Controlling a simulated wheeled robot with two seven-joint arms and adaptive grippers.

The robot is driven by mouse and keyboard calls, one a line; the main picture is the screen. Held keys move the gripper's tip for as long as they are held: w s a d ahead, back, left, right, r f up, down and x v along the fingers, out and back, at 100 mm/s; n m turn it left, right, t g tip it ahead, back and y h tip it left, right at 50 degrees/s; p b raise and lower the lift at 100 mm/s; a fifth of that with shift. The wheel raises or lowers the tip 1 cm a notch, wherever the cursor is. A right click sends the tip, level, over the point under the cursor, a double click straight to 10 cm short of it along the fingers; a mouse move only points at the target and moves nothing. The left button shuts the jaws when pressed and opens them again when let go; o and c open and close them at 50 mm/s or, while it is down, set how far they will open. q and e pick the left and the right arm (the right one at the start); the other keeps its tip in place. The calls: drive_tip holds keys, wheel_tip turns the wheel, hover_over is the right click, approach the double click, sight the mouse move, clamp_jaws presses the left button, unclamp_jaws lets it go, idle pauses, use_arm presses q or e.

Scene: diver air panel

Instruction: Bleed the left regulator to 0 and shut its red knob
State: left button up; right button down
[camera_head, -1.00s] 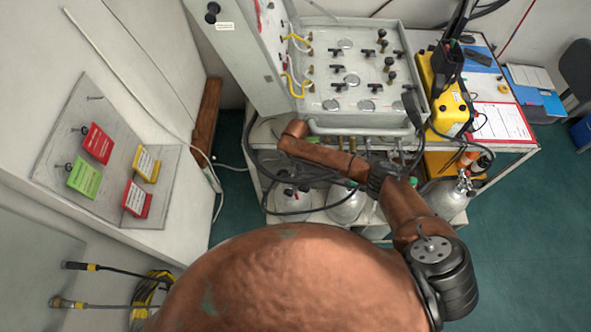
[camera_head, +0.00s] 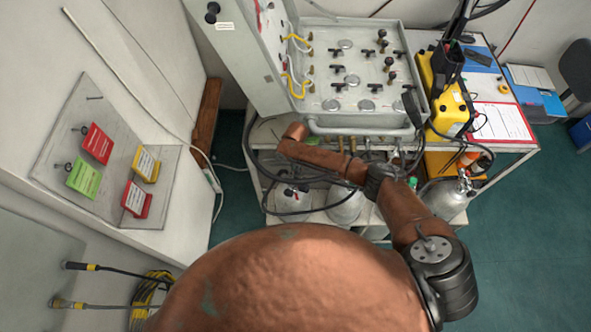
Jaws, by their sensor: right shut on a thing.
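The grey air panel (camera_head: 330,104) lies at top centre, with several black valve handles and knobs (camera_head: 382,34) and round gauges on its face. I cannot make out which part is the left regulator, and no red knob shows clearly. My right arm (camera_head: 322,158) comes in from the lower right and crosses below the panel's front rail (camera_head: 358,131). Its wrist (camera_head: 295,131) is near the rail's left end. The right gripper's fingers and anything between them are hidden or too dark to pick out. My left gripper is out of view.
Gas cylinders (camera_head: 345,207) and black hoses stand on the shelf below the panel. A yellow case (camera_head: 447,113) and a red-edged sheet (camera_head: 501,122) are at right. Red, green and yellow tags hang on a grey board (camera_head: 62,150) at left. Teal floor (camera_head: 530,240) is clear at right.

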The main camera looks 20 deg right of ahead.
drive_tip(key=shift+m, duration=0.3)
drive_tip(key=m+p, duration=0.2)
drive_tip(key=m, duration=0.1)
drive_tip(key=shift+r+m+p, duration=0.1)
drive_tip(key=shift+m+p, duration=0.25)
drive_tip(key=shift+m, duration=0.05)
drive_tip(key=m+p, duration=0.2)
drive_tip(key=m, duration=0.4)
drive_tip(key=shift+p, duration=0.35)
drive_tip(key=m+p, duration=0.1)
drive_tip(key=m, duration=0.4)
drive_tip(key=shift+m+p, duration=0.3)
drive_tip(key=shift+m, duration=0.1)
drive_tip(key=m+p, duration=0.1)
drive_tip(key=m, duration=0.4)
drive_tip(key=shift+w, duration=0.1)
drive_tip(key=c, duration=1.9)
unclamp_jaws()
